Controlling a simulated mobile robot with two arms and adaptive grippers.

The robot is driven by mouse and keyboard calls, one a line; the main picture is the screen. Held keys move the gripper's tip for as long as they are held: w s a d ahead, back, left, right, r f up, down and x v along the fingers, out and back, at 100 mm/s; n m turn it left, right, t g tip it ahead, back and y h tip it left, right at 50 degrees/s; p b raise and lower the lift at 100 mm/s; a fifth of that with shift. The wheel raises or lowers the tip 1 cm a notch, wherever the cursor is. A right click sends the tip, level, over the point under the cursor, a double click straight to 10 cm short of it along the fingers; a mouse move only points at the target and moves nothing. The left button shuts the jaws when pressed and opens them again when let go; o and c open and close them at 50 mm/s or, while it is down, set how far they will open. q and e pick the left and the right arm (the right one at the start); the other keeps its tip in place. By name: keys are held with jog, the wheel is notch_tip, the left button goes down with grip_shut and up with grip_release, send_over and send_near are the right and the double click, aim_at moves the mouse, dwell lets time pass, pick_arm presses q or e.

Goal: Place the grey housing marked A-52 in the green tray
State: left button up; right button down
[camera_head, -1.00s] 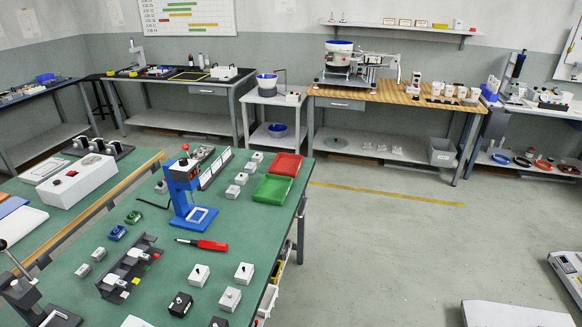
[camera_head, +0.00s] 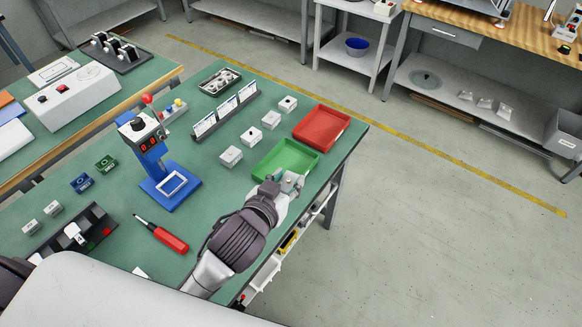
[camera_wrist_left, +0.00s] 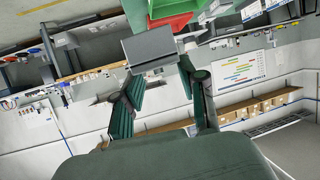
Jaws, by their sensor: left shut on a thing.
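The green tray (camera_head: 285,158) lies on the green bench near its right edge, in front of the red tray. My left gripper (camera_head: 288,184) is at the tray's near right corner in the head view, shut on a small grey housing (camera_head: 293,182). The gripper hides part of the housing and of the tray's corner. In the left wrist view the grey housing (camera_wrist_left: 150,47) shows as a plain grey block at the fingertips (camera_wrist_left: 160,75). No A-52 mark is readable. I cannot tell the housing's height over the tray. My right gripper is not in view.
The red tray (camera_head: 321,128) adjoins the green one. Several light grey housings (camera_head: 231,156) stand in a row to the left. A blue press stand (camera_head: 170,188) and a red screwdriver (camera_head: 165,236) are further left. The bench edge drops off at the right.

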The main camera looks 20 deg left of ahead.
pick_arm(q)
jog(key=w+d+m+h+b, duration=0.1)
jog(key=w+d, duration=0.3)
jog(key=w, duration=0.2)
send_over(284, 162)
jog(key=s+d, duration=0.1)
jog(key=s, duration=0.2)
jog(key=shift+m, duration=0.3)
jog(key=f, duration=0.6)
jog(key=shift+s, duration=0.2)
jog(key=shift+w+f, duration=0.1)
jog(key=shift+f, duration=2)
jog(key=shift+f, duration=0.15)
jog(key=o, duration=1.2)
jog(key=shift+o, duration=0.2)
